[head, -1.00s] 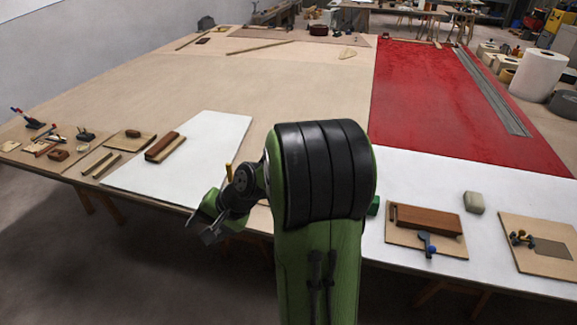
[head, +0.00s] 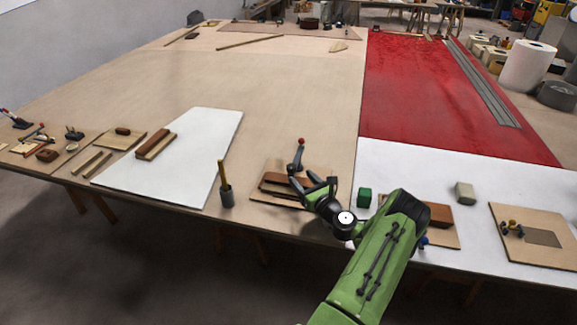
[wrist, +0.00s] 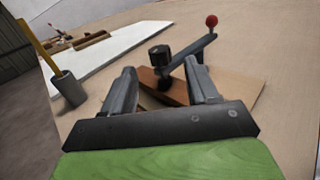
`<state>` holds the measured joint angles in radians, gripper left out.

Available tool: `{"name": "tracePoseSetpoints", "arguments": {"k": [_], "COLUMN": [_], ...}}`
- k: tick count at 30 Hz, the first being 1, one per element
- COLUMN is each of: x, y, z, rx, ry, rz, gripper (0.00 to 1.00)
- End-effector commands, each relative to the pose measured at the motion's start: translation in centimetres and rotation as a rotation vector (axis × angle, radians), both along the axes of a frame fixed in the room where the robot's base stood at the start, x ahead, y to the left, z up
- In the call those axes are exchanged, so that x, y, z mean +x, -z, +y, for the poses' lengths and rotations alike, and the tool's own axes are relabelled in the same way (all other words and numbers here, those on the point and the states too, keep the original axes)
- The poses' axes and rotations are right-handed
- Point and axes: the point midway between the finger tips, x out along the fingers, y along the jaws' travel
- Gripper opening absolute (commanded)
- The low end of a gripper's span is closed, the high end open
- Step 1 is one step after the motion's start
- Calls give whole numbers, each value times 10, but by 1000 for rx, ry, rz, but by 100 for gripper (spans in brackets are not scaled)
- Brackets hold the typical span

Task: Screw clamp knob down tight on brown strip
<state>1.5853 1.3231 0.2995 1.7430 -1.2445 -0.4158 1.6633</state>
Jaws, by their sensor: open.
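A toggle clamp (head: 298,162) with a red ball on its grey lever stands on a small board left of the red sheet. Its dark round knob (wrist: 160,54) shows in the wrist view above a brown strip (wrist: 170,88). The brown strip also shows in the head view (head: 275,180). My gripper (head: 316,184) is open and empty at the near right side of this clamp. In the wrist view the knob and strip appear between and beyond my fingers (wrist: 160,72). I cannot tell whether the knob touches the strip.
A grey cup (head: 227,196) with a yellow stick stands left of the clamp. A green block (head: 364,197) stands to its right. Another brown block (head: 440,215) is partly hidden by my arm. The tan table middle (head: 270,90) is clear.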

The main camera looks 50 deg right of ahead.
Motion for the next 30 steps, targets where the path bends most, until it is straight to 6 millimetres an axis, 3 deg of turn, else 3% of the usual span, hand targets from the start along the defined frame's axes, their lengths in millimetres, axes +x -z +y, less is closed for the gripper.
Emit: {"name": "tracePoseSetpoints", "arguments": {"k": [3, 9, 14, 21, 23, 30], "x": [30, 71, 85, 87, 87, 87], "y": [1, 1, 0, 0, 0, 0], "z": [-10, -27, -33, -34, -34, -34], "rx": [-7, -5, -4, -1, -1, -1], "ry": [-4, -4, -2, -1, -1, -2], "rz": [1, 0, 1, 2, 2, 3], "gripper": [59, 59, 59, 59, 53, 16]}}
